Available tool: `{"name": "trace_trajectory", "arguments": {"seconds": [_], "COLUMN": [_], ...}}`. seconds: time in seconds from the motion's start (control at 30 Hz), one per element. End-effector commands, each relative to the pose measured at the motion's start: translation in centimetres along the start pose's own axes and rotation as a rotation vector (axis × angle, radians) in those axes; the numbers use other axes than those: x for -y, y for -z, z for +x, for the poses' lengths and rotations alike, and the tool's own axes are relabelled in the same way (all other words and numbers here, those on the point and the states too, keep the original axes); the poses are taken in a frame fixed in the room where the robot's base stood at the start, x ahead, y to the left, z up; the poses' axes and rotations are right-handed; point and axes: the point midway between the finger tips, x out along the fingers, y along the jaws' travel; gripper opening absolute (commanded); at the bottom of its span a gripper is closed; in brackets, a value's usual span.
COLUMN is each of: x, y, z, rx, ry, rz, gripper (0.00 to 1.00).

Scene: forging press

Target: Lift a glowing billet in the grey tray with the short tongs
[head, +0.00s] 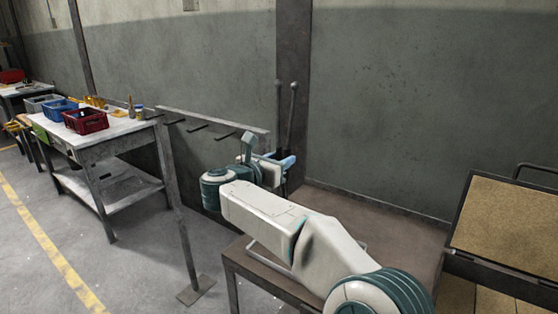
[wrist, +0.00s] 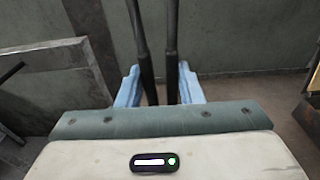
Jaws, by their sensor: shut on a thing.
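My gripper (head: 283,166) is shut on the short tongs (head: 292,112), whose two dark handles rise upright above it with rounded ends on top. In the wrist view the two dark handles (wrist: 172,45) stand between my light blue fingers (wrist: 158,86). The lower part of the tongs is hidden behind the gripper. No glowing billet is in view.
A grey rack (head: 212,120) with several pegs stands left of the gripper. A workbench (head: 120,128) at left carries red, blue and grey crates. The brown table (head: 400,240) lies under my arm, and a framed tan board (head: 510,220) is at right.

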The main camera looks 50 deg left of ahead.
Motion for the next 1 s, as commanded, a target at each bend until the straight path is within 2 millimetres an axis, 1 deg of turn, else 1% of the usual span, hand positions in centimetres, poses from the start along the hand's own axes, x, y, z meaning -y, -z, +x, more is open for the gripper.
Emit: {"name": "trace_trajectory", "arguments": {"seconds": [0.07, 1.0], "x": [0.1, 0.1], "y": [-0.3, 1.0], "z": [0.0, 0.1], "rx": [0.005, 0.005], "ry": [0.001, 0.001], "rz": [0.003, 0.003], "gripper": [0.00, 0.00]}}
